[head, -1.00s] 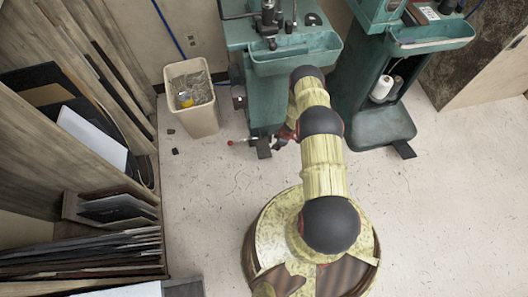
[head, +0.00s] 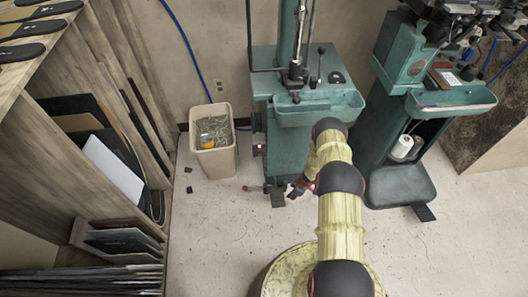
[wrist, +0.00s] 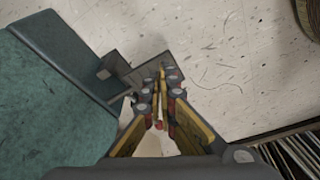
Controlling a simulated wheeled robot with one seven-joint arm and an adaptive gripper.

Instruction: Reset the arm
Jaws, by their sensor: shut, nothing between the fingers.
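My gripper (head: 300,187) hangs low in front of the left green machine (head: 318,108), just right of its foot pedal (head: 277,198). In the wrist view the fingers of my gripper (wrist: 160,90) come together with nothing held. The grey pedal plate (wrist: 138,72) shows behind the fingertips there; I cannot tell the gap between them. My yellow arm with black joints reaches forward from the bottom of the head view.
A beige bin (head: 213,160) stands left of the machine, and a second green machine (head: 402,184) stands to the right. Wooden racks with sheets (head: 120,240) line the left.

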